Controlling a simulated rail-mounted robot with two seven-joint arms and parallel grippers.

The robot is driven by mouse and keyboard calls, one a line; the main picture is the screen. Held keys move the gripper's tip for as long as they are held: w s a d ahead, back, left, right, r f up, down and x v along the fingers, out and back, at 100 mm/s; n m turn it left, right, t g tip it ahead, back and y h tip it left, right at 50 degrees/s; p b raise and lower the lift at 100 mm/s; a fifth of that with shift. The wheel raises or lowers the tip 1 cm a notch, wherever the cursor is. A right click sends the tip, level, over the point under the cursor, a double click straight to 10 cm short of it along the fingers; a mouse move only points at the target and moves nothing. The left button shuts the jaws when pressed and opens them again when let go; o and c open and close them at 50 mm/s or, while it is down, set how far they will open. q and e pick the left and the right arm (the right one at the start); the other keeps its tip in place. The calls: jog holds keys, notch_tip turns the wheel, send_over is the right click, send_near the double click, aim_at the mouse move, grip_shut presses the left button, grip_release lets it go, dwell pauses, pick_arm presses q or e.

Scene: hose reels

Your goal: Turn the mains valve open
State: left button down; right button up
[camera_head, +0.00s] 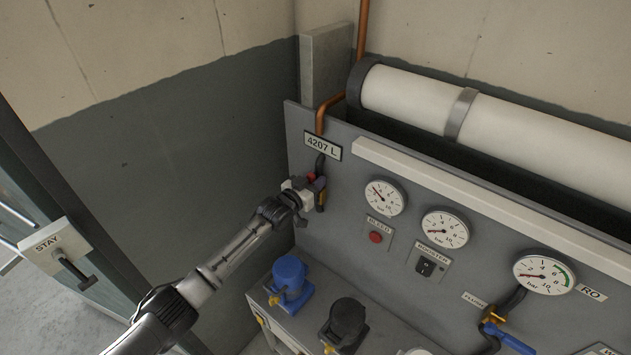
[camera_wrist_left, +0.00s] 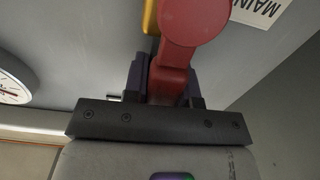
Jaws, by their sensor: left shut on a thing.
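The mains valve is on the left end of the grey panel in the head view. It has a red handle (camera_head: 311,176) and a yellow body (camera_head: 321,198) on a dark pipe. My left gripper (camera_head: 315,187) is at this valve, with the arm reaching up from the lower left. In the left wrist view the red handle (camera_wrist_left: 190,28) runs down between the fingers of my left gripper (camera_wrist_left: 168,82), which is shut on it. The yellow part (camera_wrist_left: 151,18) shows behind the handle. A partly cut-off label reading "MAIN" (camera_wrist_left: 257,10) is beside it. My right gripper is not in view.
Gauges (camera_head: 384,198) and a red button (camera_head: 376,237) are right of the valve. A blue-handled valve (camera_head: 505,334) is at lower right. Blue (camera_head: 290,280) and black (camera_head: 344,322) fittings stand on the ledge below. A "4207 L" plate (camera_head: 322,146) is above the valve.

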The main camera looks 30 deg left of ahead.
pick_arm(q)
jog(key=c, duration=0.9)
grip_release()
jog(key=shift+s+a+b, duration=0.25)
jog(key=shift+s+a, duration=0.05)
jog(key=shift+s, duration=2)
jog(key=shift+s+a+b, duration=0.3)
jog(key=shift+s+a, duration=0.05)
jog(key=shift+s, duration=1.95)
jog(key=shift+s+a+b, duration=0.25)
jog(key=shift+s+a, duration=0.05)
jog(key=shift+s, duration=2)
